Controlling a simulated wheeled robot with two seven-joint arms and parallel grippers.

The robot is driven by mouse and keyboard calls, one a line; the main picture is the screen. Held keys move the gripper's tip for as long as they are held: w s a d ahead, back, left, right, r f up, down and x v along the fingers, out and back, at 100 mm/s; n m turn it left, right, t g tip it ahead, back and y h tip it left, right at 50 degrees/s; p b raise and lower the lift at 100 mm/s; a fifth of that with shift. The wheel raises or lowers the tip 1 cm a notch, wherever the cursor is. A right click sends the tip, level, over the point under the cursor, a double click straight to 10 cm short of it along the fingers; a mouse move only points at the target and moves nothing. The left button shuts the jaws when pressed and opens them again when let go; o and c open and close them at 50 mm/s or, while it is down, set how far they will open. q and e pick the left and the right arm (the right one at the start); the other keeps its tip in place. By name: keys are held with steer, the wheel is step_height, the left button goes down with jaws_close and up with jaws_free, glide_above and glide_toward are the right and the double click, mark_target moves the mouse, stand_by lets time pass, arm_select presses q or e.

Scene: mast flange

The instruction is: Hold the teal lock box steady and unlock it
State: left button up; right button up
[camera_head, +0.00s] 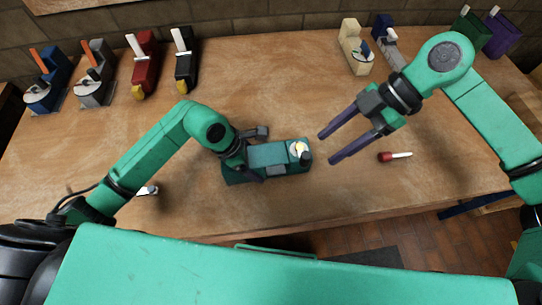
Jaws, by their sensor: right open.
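The teal lock box (275,153) sits on the wooden table in the middle of the picture, with a pale round part and a dark knob at its right end. My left gripper (264,154) is at the box's left part, one finger along its far side and one along its near side. Whether the fingers press on it I cannot tell. My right gripper (328,148) is open and empty, its fingertips just right of the box. A small tool (394,156) with a red handle and white shaft, perhaps a key, lies right of that gripper.
Blue, grey, red and black devices (145,65) stand at the back left. Cream, navy, green and purple ones (357,47) stand at the back right. A small white-tipped item (149,190) lies beside my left arm. The table's middle back is clear.

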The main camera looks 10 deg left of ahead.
mark_target(303, 152)
steer(key=d+f+m+t+y, duration=0.4)
steer(key=f+m+t+y, duration=0.1)
steer(key=f+y, duration=0.5)
steer(key=shift+y, duration=0.4)
steer(key=a, duration=0.7)
steer(key=w+a+r, duration=0.1)
steer(key=a, duration=0.3)
steer(key=shift+a+r, duration=0.1)
steer(key=shift+a, duration=0.2)
jaws_close()
